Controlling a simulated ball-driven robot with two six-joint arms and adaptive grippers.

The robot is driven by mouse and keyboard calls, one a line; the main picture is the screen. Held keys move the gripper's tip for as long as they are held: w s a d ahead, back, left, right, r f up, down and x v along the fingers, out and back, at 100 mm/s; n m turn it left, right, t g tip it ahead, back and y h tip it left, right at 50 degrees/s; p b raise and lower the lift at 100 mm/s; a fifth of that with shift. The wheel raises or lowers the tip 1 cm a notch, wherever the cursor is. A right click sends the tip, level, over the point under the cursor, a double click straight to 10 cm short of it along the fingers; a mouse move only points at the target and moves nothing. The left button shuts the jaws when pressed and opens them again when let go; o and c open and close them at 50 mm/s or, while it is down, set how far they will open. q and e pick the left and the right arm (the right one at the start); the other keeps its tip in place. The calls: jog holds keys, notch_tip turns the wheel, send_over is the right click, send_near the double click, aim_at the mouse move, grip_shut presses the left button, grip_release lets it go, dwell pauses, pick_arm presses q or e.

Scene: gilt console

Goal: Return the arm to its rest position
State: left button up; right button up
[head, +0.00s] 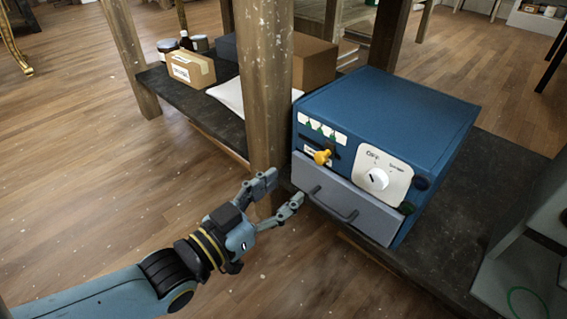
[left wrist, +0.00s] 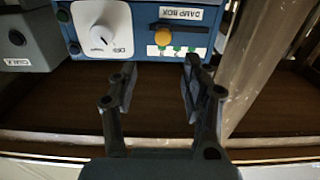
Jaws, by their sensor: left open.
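My left gripper (head: 281,192) is in the lower middle of the head view, open and empty. Its fingers point toward the left part of a blue box's front and are apart from it. The blue box (head: 400,108) stands on a dark low shelf and has a yellow knob (head: 321,157), a white dial (head: 376,179) and a grey drawer front with a handle (head: 335,203). In the left wrist view, both open fingers (left wrist: 156,85) show below the box front (left wrist: 140,20), which carries a "DAMP BOX" label. My right gripper is not in view.
A wooden post (head: 263,90) rises just behind my left gripper, left of the box. Cartons (head: 190,69) and jars (head: 167,46) stand on the dark shelf (head: 222,122) further back. A grey-green unit (head: 530,262) stands at the right edge. The wooden floor (head: 80,190) at left is clear.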

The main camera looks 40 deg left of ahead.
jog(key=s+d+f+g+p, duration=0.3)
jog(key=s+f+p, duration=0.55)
jog(key=p, duration=0.85)
pick_arm(q)
jog(key=s+a+f+g+p, duration=0.2)
jog(key=s+g, duration=0.4)
jog(key=s, duration=0.6)
jog(key=s+a+f+g+y+p, duration=0.1)
jog(key=s+f+g+p, duration=0.3)
jog(key=s, duration=0.9)
jog(key=s+a+f+g+y+p, duration=0.1)
jog(key=s+f+g+p, duration=0.3)
jog(key=s, duration=0.9)
jog(key=a+g, duration=0.1)
jog(key=g, duration=0.2)
jog(key=shift+a+g+p, duration=0.3)
jog(key=shift+a+p, duration=0.05)
jog(key=shift+a, duration=0.05)
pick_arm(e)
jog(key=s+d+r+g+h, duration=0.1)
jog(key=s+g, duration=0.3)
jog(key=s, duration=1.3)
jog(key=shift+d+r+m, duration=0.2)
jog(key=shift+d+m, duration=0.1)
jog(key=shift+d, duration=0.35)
